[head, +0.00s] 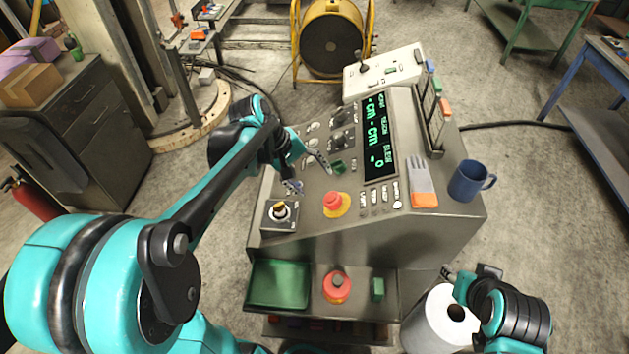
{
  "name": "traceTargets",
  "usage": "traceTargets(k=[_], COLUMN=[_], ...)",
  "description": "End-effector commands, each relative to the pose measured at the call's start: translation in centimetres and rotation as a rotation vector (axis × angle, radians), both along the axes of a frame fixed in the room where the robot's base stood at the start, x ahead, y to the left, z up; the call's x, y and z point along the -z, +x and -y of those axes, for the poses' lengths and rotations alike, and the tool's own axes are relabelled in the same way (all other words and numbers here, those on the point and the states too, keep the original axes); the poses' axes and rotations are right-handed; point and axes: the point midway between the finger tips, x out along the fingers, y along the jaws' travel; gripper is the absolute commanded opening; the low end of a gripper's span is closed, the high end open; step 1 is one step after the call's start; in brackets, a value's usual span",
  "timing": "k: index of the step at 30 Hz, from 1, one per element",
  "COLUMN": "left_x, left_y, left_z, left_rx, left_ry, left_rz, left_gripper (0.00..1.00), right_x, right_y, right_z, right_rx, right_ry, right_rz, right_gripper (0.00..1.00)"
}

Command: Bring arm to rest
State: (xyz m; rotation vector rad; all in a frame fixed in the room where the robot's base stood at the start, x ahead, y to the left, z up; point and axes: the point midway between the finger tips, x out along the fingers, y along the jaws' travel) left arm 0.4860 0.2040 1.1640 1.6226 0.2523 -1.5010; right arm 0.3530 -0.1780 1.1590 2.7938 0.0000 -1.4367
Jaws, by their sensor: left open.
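The grey console (310,237) stands in front of me in the head view. Its dark display (378,135) shows green text and digits. My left gripper (310,178) is open and empty over the panel's left part, left of the green switch and above the selector. Whether its fingertips touch the panel cannot be told. My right gripper (472,281) shows only partly at lower right; its jaws are unclear.
A white control box with a lever (384,72), a blue mug (467,180) and an orange-and-grey tool (423,180) sit on the console. A white roll (432,325) is near my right arm.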

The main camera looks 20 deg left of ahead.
Motion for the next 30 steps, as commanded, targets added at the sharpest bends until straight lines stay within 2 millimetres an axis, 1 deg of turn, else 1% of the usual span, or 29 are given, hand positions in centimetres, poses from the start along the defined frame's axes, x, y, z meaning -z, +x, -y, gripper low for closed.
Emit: traceTargets(k=[11,14,17,20,24,27,30], left_x=[0.0,0.3,1.3,3.0,6.2,8.3,10.2], left_y=[0.0,-0.3,-1.7,-4.0,-7.8,-10.0,-11.7], left_z=[0.0,0.2,0.9,1.7,2.5,2.6,2.7], left_rx=[0.000,0.011,0.054,0.135,0.285,0.396,0.491], left_ry=[0.001,0.015,0.072,0.175,0.359,0.485,0.592], left_rz=[0.001,0.011,0.049,0.119,0.245,0.334,0.406], left_gripper=[0.66,0.66,0.66,0.66,0.66,0.66,0.66], right_x=[0.0,0.4,1.7,3.8,6.9,8.8,10.3], right_y=[0.0,0.0,0.0,0.0,0.0,0.0,0.0], right_z=[0.0,0.0,0.0,0.0,0.0,0.0,0.0], right_rx=[0.000,0.000,0.000,0.000,0.000,0.000,0.000], right_ry=[0.000,0.000,0.000,0.000,0.000,0.000,0.000], right_rz=[0.000,0.000,0.000,0.000,0.000,0.000,0.000], right_gripper=[0.40,0.40,0.40,0.40,0.40,0.40,0.40])
